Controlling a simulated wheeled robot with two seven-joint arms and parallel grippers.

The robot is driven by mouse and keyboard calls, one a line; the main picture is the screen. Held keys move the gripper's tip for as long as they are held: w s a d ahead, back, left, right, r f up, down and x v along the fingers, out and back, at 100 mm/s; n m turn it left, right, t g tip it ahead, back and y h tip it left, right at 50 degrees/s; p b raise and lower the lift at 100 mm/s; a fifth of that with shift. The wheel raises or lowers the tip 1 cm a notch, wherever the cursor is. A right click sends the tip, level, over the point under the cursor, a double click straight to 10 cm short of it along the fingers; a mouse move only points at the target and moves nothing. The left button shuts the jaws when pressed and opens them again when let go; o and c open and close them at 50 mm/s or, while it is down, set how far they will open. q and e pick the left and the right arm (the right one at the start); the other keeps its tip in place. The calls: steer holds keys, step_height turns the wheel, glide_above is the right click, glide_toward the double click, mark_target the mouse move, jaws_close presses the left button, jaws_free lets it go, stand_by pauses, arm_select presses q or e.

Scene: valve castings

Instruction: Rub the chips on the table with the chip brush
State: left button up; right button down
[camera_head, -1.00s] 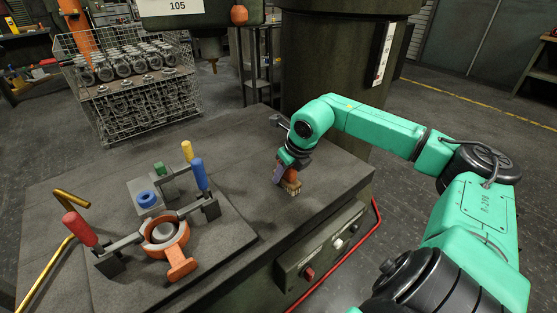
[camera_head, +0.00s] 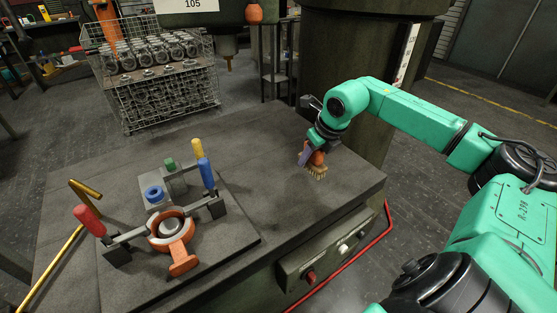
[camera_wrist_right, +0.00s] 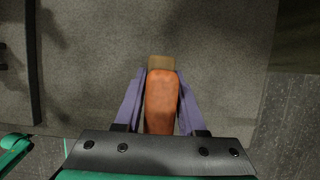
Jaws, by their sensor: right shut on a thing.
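The chip brush (camera_head: 317,171) has an orange handle and pale tan bristles. My right gripper (camera_head: 308,155) is shut on its handle, and the brush points down at the right part of the dark grey table (camera_head: 270,160). In the right wrist view the orange handle of the brush (camera_wrist_right: 161,100) sits between the two purple fingers of the right gripper (camera_wrist_right: 161,105), with a tan block beyond it. I cannot tell whether the bristles touch the table. I cannot make out any chips on the table. My left gripper is not in view.
A fixture plate (camera_head: 225,245) with an orange ring casting (camera_head: 184,262), clamps with red, blue and yellow handles, and a brass-coloured bent bar (camera_head: 60,265) take up the table's left. A wire basket of castings (camera_head: 165,95) stands behind. A dark column (camera_head: 345,60) rises behind the brush.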

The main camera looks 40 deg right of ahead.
steer(key=r, duration=0.1)
steer(key=r+p, duration=0.1)
steer(key=shift+d+r, duration=0.2)
steer(key=shift+r, duration=0.1)
steer(key=shift+a+r+p, duration=0.15)
steer(key=shift+r+p, duration=0.55)
steer(key=shift+r, duration=0.05)
